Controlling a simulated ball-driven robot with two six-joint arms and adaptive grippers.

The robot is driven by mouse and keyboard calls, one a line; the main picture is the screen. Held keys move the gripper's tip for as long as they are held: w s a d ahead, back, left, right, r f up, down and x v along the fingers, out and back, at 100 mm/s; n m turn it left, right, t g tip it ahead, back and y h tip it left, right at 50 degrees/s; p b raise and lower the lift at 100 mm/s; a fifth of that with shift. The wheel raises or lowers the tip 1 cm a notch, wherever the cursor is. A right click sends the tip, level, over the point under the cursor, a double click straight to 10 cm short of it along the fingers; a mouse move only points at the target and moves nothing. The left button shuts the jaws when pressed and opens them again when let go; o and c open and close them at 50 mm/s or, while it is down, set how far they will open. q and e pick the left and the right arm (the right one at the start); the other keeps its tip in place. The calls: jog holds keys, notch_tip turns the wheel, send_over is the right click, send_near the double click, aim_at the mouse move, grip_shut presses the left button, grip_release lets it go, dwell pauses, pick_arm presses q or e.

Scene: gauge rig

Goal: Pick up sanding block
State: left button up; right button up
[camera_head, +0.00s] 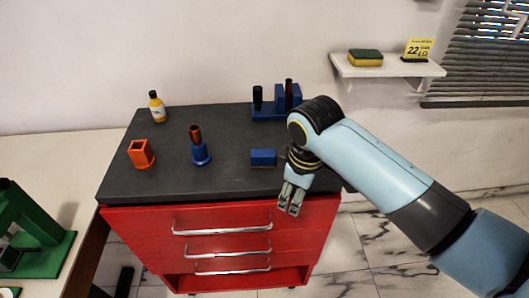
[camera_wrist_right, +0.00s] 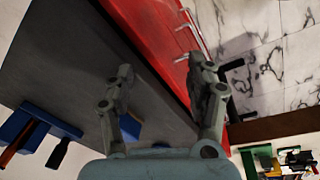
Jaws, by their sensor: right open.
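A yellow block with a dark green top, which looks like the sanding block (camera_head: 365,58), lies on the white wall shelf (camera_head: 345,70) at the upper right in the head view. My right gripper (camera_head: 291,205) is well below and left of it, pointing down at the front edge of the cabinet top. In the right wrist view the right gripper (camera_wrist_right: 166,82) has its two fingers spread apart with nothing gripped. The sanding block does not show in the right wrist view. My left gripper is in neither view.
A yellow card (camera_head: 418,48) stands beside it on the shelf. The red drawer cabinet (camera_head: 150,225) has a dark top holding a blue block (camera_head: 263,157), a blue stand (camera_head: 201,155), an orange holder (camera_head: 141,154), a bottle (camera_head: 157,107) and a blue rack (camera_head: 266,113).

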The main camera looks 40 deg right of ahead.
jog(key=w+r, duration=0.1)
jog(key=w+r+n, duration=0.1)
jog(key=w, duration=0.1)
jog(key=w+r+n, duration=0.1)
jog(key=w, duration=0.1)
jog(key=shift+w+d+r+p, duration=0.2)
jog(key=shift+d+r+p, duration=0.05)
jog(key=shift+r+p, duration=0.1)
jog(key=w+r+n, duration=0.1)
jog(key=w+r, duration=0.1)
jog(key=w+r+n+g, duration=0.1)
jog(key=w+r, duration=0.1)
jog(key=w+r+n+p, duration=0.1)
jog(key=w+r, duration=0.1)
jog(key=w, duration=0.1)
jog(key=shift+w+d+r+n+g+y, duration=0.1)
jog(key=shift+d+r+n+g+y, duration=0.2)
jog(key=shift+r+y, duration=0.1)
send_over(267, 152)
jog(key=f, duration=0.4)
jog(key=shift+a+f, duration=0.3)
jog(key=shift+f, duration=0.05)
jog(key=f, duration=0.5)
jog(key=shift+d+f, duration=0.2)
jog(key=shift+d, duration=0.15)
grip_shut()
jog(key=shift+r, duration=0.1)
